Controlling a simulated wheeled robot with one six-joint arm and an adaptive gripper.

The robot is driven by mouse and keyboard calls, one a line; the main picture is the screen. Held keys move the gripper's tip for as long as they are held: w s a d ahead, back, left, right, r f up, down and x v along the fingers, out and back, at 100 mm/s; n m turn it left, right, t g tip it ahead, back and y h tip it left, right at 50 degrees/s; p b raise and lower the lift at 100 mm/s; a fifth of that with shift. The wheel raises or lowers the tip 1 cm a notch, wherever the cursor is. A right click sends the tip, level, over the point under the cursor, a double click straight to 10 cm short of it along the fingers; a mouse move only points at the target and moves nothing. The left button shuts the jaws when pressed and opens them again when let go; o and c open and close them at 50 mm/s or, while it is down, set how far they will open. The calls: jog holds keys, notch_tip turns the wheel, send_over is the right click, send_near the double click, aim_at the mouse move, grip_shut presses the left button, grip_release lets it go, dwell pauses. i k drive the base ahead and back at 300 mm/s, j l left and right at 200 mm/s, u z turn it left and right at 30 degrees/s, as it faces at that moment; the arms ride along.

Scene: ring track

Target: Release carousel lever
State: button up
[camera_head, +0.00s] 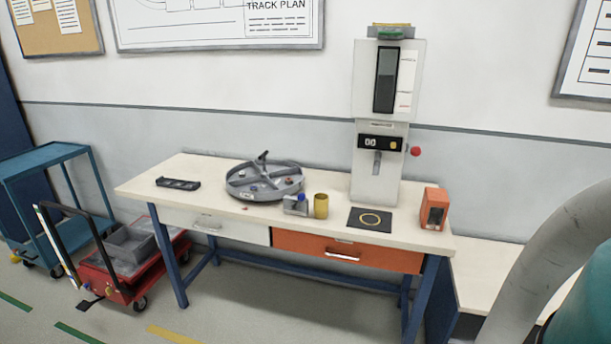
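A round grey carousel (235,190) with divided compartments sits on the workbench, left of its middle. Several small parts lie in it, and a dark handle (263,156) rises from its centre. My gripper is out of view; only a grey and teal part of my own arm shows at the lower right, apart from the bench.
The workbench (196,176) also holds a dark tray (178,184), a brass cup (321,206), a black mat with a ring (370,219), a tall white dispenser (375,178) and an orange box (433,208). A red cart (120,278) stands at left. Floor before the bench is clear.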

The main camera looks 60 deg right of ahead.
aim_at(300, 197)
jog(key=z, duration=1.1)
